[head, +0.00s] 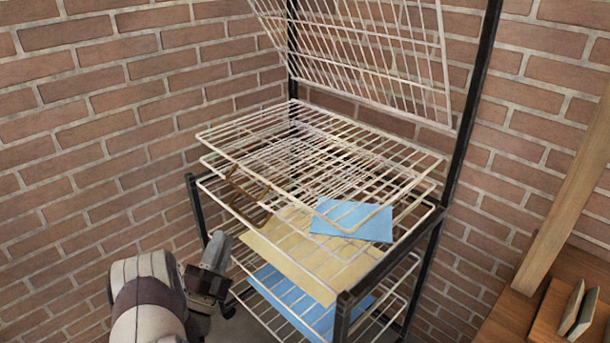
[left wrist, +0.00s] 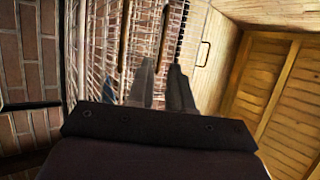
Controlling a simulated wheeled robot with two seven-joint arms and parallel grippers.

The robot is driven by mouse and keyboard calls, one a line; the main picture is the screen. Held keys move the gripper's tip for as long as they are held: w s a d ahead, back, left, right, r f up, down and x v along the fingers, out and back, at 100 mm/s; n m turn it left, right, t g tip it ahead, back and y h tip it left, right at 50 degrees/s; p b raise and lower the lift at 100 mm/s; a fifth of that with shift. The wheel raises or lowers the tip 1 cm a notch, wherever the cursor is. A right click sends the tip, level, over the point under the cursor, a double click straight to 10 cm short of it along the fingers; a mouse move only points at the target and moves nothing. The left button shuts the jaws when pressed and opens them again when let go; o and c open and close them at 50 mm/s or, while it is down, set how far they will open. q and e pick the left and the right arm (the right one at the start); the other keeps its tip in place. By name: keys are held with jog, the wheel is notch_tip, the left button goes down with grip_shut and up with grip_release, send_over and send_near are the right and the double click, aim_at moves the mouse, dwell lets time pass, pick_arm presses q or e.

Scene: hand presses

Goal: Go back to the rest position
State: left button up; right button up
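My left gripper (head: 222,252) is at the front left of a wire drying rack (head: 365,160), beside its lower shelves and apart from the sheets. In the left wrist view, its two dark fingers (left wrist: 161,80) stand with a narrow gap between them and nothing visible in it. A small blue sheet (head: 352,221), a yellow sheet (head: 300,250) and a lower blue sheet (head: 285,292) lie on rack shelves, partly behind wires. My right gripper is in neither view.
The top wire shelf (head: 370,50) is swung up. The rack has dark posts (head: 470,95). Brick walls (head: 110,110) close in the left and back. A wooden piece with slots (head: 575,310) stands at the lower right, by a wooden post (head: 565,190).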

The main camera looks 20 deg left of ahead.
pick_arm(q)
notch_tip(320, 180, down, 17)
jog(key=s+n+g+y, duration=0.1)
jog(key=s+n+g, duration=0.1)
jog(key=n+g, duration=1.25)
jog(key=s+d+r+g+h, duration=0.1)
jog(key=s+d+r+g, duration=0.25)
jog(key=d, duration=0.25)
jog(key=s+d+r+n+g+h, duration=0.1)
jog(key=s+d+r+g, duration=0.15)
jog(key=s+d, duration=0.2)
jog(key=s+d+r+g+h, duration=0.1)
jog(key=s+d+r+g, duration=0.1)
jog(key=s+d+g, duration=0.35)
jog(key=w+d+r+t+p, duration=0.1)
jog(key=w+d+r+p, duration=0.1)
jog(key=r+p, duration=1.2)
jog(key=w+d+r+m+t+p, duration=0.1)
jog(key=d+r+t+p, duration=0.1)
jog(key=r+p, duration=1.2)
notch_tip(320, 180, up, 2)
jog(key=shift+w+d+r, duration=0.1)
jog(key=shift+w+d, duration=0.25)
jog(key=shift+d, duration=0.05)
